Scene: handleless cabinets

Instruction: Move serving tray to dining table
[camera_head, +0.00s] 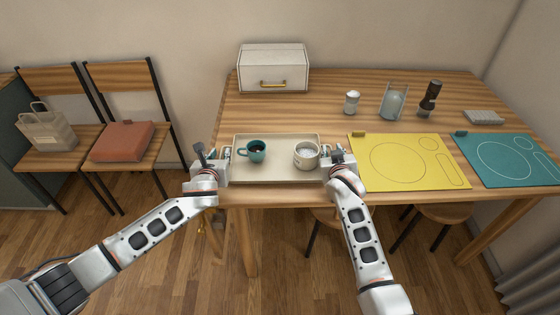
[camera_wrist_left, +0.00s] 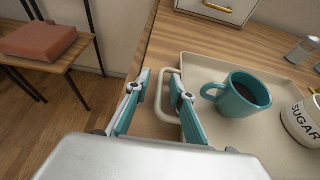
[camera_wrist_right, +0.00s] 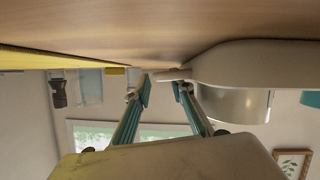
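The cream serving tray (camera_head: 275,174) lies flat on the wooden dining table, near its front left edge. A teal mug (camera_head: 256,152) with dark contents and a white sugar pot (camera_head: 306,155) stand upright on it. My left gripper (camera_head: 211,160) is at the tray's left end. In the left wrist view its fingers (camera_wrist_left: 160,85) are open, one on each side of the bar of the tray handle (camera_wrist_left: 162,96). My right gripper (camera_head: 341,162) is at the right end. In the right wrist view its fingers (camera_wrist_right: 162,88) are apart at the tray's end (camera_wrist_right: 255,65); the handle there is partly hidden.
A yellow mat (camera_head: 375,181) lies right beside the tray, with a teal mat (camera_head: 511,175) further right. A white drawer box (camera_head: 273,60), shaker (camera_head: 352,102), glass holder (camera_head: 392,103) and dark mill (camera_head: 430,98) stand behind. Chairs with a bag (camera_head: 48,130) and red case (camera_head: 122,141) are left.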

